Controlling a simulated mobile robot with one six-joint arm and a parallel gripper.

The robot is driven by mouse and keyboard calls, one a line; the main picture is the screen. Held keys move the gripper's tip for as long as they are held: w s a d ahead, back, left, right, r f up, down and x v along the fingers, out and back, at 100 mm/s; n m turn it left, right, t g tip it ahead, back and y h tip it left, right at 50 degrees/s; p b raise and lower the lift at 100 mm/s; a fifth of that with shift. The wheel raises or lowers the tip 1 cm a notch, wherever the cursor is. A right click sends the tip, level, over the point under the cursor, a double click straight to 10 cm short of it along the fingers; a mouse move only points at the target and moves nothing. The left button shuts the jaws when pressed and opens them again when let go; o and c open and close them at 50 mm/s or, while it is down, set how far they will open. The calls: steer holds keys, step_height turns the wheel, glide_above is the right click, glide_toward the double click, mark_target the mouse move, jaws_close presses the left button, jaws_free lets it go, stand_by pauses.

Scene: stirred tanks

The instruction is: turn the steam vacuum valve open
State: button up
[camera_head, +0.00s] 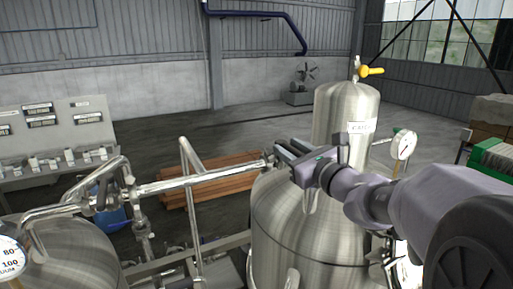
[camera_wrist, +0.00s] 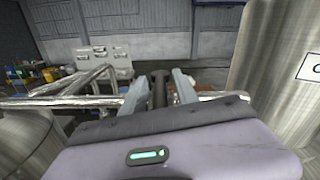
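My gripper (camera_head: 279,152) is at the right end of the horizontal steel pipe (camera_head: 190,184), above the front steel tank (camera_head: 305,240). In the wrist view its two fingers (camera_wrist: 160,84) stand apart. A dark upright bar (camera_wrist: 158,90), which looks like a valve handle, is between them, with narrow gaps at its sides. I cannot tell whether either finger touches it. No readable label marks the steam vacuum valve, and the gripper hides the fitting at the pipe end. Another valve with a yellow handle (camera_head: 370,71) sits on top of the rear tank (camera_head: 340,112).
A vacuum gauge (camera_head: 9,256) is at the lower left beside another tank (camera_head: 70,255). A round gauge (camera_head: 404,145) stands right of the rear tank. Pipes (camera_head: 192,160) rise left of my gripper. Wooden planks (camera_head: 215,178) lie on the floor behind.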

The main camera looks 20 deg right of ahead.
jaws_close()
stand_by(1.3)
